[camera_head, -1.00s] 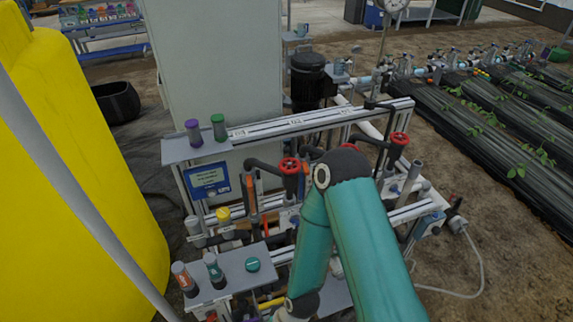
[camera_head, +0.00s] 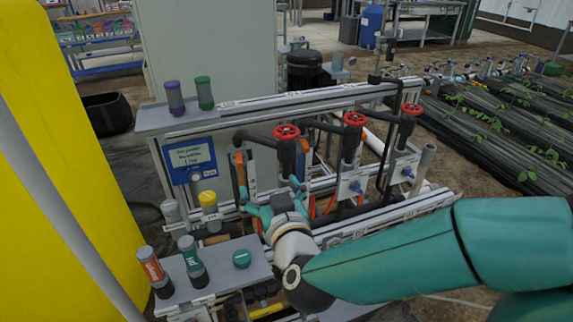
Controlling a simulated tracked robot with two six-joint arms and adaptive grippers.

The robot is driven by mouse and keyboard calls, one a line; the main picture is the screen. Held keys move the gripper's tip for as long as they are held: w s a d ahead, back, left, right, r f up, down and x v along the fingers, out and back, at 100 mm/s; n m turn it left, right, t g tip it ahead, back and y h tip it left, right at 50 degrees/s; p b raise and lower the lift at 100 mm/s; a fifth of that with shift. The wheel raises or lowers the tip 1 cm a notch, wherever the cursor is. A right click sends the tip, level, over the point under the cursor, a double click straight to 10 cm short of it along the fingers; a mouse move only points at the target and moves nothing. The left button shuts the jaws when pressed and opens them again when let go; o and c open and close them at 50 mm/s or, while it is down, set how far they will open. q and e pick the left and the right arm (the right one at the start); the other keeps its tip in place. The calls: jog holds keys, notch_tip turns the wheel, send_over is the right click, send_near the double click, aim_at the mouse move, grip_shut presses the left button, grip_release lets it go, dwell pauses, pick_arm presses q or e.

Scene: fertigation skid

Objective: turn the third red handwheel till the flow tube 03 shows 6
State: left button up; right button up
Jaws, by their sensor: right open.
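Three red handwheels sit on black valve pipes along the skid frame: the left one (camera_head: 286,132), the middle one (camera_head: 354,119) and the right one (camera_head: 411,109), which is the third counting from the left. My right gripper (camera_head: 274,198) is open and empty, with its teal fingers spread, below the left handwheel and well to the left of the third. It touches no handwheel that I can see. The flow tubes behind it are small and partly hidden; I cannot read tube 03. My left gripper is out of view.
A grey shelf (camera_head: 222,268) at the front holds bottles and a green knob (camera_head: 242,259). A blue display (camera_head: 192,159) stands at the left, under a ledge with purple and green-capped bottles. A yellow tank (camera_head: 60,200) fills the left edge.

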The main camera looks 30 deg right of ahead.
jog(key=s+d+r+m+h+b, duration=0.2)
jog(key=s+d+r+h, duration=0.1)
jog(key=s+d, duration=0.1)
jog(key=p, duration=1.1)
send_near(287, 130)
jog(key=shift+w+d+f+t, duration=0.25)
jog(key=shift+w+f+t, duration=0.05)
jog(key=shift+w, duration=0.15)
jog(key=x, duration=0.6)
jog(key=p+x, duration=0.1)
jog(key=x, duration=0.1)
jog(key=shift+w+d+f, duration=0.15)
jog(key=shift+w+f, duration=0.2)
jog(key=shift+f, duration=0.05)
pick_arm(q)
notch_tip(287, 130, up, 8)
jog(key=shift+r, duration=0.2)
